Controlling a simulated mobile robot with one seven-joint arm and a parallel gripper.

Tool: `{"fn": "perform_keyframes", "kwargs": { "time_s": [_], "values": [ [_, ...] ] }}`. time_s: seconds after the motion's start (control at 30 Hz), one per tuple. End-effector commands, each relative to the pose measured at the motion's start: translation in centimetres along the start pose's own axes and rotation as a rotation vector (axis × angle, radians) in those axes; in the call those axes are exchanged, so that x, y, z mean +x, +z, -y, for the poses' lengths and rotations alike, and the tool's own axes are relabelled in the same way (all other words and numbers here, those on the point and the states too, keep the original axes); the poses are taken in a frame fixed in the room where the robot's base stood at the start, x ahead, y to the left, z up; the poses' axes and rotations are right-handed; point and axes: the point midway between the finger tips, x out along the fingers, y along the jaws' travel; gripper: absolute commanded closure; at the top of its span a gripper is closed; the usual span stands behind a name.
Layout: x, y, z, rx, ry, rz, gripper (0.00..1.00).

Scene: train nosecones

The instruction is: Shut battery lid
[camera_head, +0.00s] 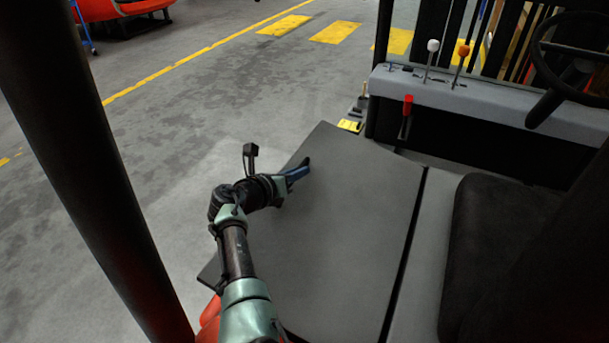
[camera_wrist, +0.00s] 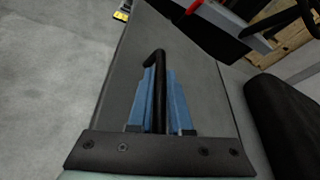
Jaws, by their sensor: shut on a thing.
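The battery lid (camera_head: 345,235) is a large flat dark grey panel beside the seat. It looks nearly level in the head view; I cannot tell whether it rests fully down. A black bar handle (camera_wrist: 159,60) stands on the lid in the wrist view. My gripper (camera_head: 300,171) reaches over the lid's left part in the head view. In the wrist view its blue fingers (camera_wrist: 160,95) lie on both sides of the handle, shut on it. The handle's lower part is hidden between the fingers.
A black seat (camera_head: 505,240) stands right of the lid. A grey console with levers (camera_head: 480,95) and a steering wheel (camera_head: 575,55) lie beyond. A black post (camera_head: 95,170) rises at the left. Open concrete floor (camera_head: 190,110) lies left of the lid.

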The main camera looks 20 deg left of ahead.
Motion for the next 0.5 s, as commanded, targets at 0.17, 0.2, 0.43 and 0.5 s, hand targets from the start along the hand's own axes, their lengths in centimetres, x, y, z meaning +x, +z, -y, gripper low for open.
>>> {"fn": "perform_keyframes", "kwargs": {
  "time_s": [0.17, 0.2, 0.43, 0.5],
  "values": [
    [1.1, -2.9, -2.3, -0.093, -0.035, 0.002, 1.0],
    [1.3, -3.3, -2.6, -0.111, -0.043, 0.003, 1.0],
    [2.0, -5.1, -3.8, -0.106, -0.041, 0.0, 1.0],
    [2.1, -5.4, -3.9, -0.106, -0.041, -0.001, 1.0]
  ]
}}
